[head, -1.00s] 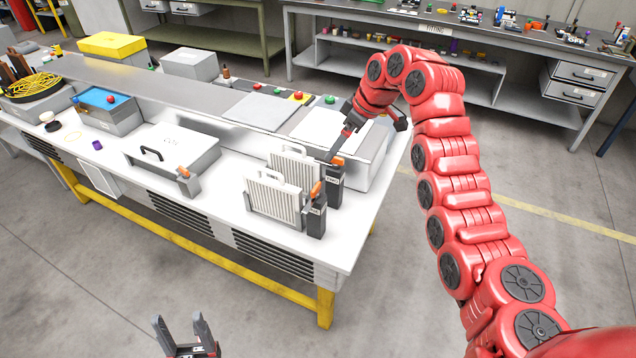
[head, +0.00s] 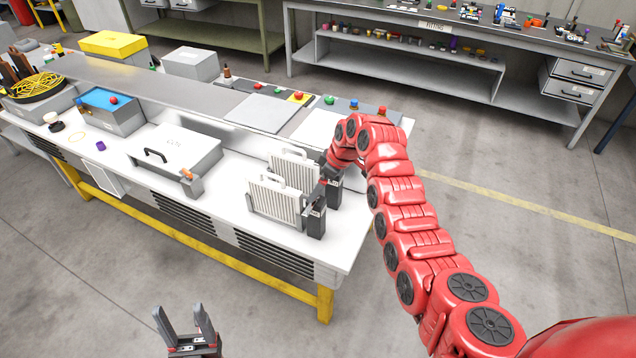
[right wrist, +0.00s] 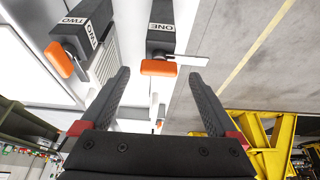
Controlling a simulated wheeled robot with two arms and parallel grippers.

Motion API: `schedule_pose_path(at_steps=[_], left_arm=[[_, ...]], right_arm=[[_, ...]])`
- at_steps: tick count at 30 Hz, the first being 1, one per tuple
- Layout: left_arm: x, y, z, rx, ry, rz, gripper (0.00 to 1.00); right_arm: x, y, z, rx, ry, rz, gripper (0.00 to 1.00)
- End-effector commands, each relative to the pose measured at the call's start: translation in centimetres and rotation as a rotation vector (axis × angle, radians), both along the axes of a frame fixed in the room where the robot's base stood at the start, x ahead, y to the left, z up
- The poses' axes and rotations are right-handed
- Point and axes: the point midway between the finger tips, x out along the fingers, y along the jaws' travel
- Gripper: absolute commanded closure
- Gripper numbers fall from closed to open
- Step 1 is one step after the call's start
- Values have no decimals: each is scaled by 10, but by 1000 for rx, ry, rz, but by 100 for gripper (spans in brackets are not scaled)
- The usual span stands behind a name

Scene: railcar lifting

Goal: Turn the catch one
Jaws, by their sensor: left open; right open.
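Catch one shows in the right wrist view as a dark post (right wrist: 160,42) labelled ONE, with an orange handle (right wrist: 158,68) and a light metal strip lying crosswise. My right gripper (right wrist: 160,76) is open and empty; the handle appears beyond and between its fingertips, with no contact visible. A second post (right wrist: 88,38), labelled TWO, has an orange handle (right wrist: 60,59) to the left. In the head view the right gripper is largely hidden at the dark posts (head: 316,222), whose labels are too small to read. My left gripper (head: 181,312) is open and empty, low in front of the bench.
Two white ribbed panels (head: 275,201) stand beside the posts on the white bench (head: 220,212). A white lidded box (head: 175,150) with a black handle and a smaller orange-tipped post (head: 190,184) are to the left. Open floor (head: 470,260) lies right of the bench.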

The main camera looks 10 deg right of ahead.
Motion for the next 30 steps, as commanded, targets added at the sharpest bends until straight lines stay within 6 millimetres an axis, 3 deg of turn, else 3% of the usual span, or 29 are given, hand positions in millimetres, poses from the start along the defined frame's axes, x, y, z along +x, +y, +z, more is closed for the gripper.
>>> schedule_pose_path(at_steps=[9, 19, 30], left_arm=[[0, 0, 8, 0, 0, 0, 40], [0, 0, 8, 0, 1, 0, 40], [0, 0, 8, 0, 1, 0, 40]], right_arm=[[6, 6, -18, -2, -4, 0, 5], [6, 7, -21, -1, -4, -1, 5], [6, 6, -21, -1, -4, -2, 72]])
